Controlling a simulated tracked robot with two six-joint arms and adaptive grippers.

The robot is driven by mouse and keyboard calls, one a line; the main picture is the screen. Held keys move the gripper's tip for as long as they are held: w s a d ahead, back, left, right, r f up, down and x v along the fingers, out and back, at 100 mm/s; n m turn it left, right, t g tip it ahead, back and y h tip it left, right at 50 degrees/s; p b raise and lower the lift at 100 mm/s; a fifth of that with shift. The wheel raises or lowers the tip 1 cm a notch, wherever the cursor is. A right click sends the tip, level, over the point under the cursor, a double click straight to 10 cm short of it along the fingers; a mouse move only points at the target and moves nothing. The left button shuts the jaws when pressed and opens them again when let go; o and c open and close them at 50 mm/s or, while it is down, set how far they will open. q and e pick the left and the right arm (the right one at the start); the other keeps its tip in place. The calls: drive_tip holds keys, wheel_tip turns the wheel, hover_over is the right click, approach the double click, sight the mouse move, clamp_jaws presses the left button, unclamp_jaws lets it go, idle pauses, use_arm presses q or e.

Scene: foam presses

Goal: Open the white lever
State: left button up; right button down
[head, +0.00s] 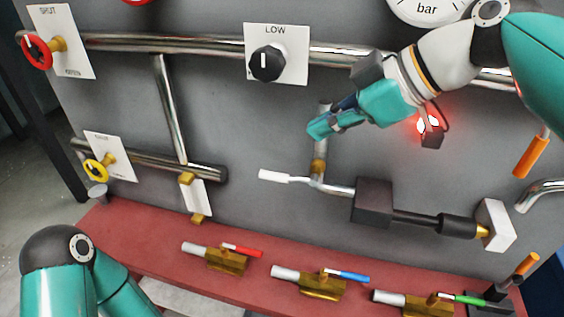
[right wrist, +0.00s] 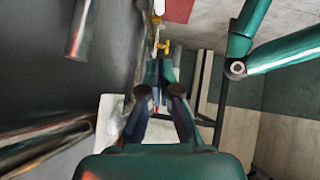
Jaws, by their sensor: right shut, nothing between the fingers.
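The white lever (head: 275,176) sticks out to the left from a brass and steel pipe joint in the middle of the grey panel, lying nearly level. My right gripper (head: 314,130) is above it and slightly to its right, in front of the vertical pipe stub, apart from the lever. Its fingers are shut and empty; they also show closed together in the right wrist view (right wrist: 160,75). I cannot make out the white lever surely in the right wrist view. My left arm shows at the lower left, but its gripper is out of view.
A black knob (head: 266,64) on the LOW plate is above left. A dark box (head: 373,202) sits right of the lever. Red (head: 242,250), blue (head: 348,276) and green (head: 463,298) handled valves stand on the red ledge (head: 150,238) below. The panel left of the lever is clear.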

hover_over(269, 173)
drive_tip(key=s+d, duration=0.2)
wheel_tip(269, 173, down, 7)
drive_tip(key=f, duration=0.2)
drive_tip(key=shift+w+d+f, duration=0.1)
drive_tip(key=shift+w+f, duration=0.15)
drive_tip(key=shift+f, duration=0.05)
drive_tip(key=shift+w+f, duration=0.1)
drive_tip(key=shift+f, duration=0.55)
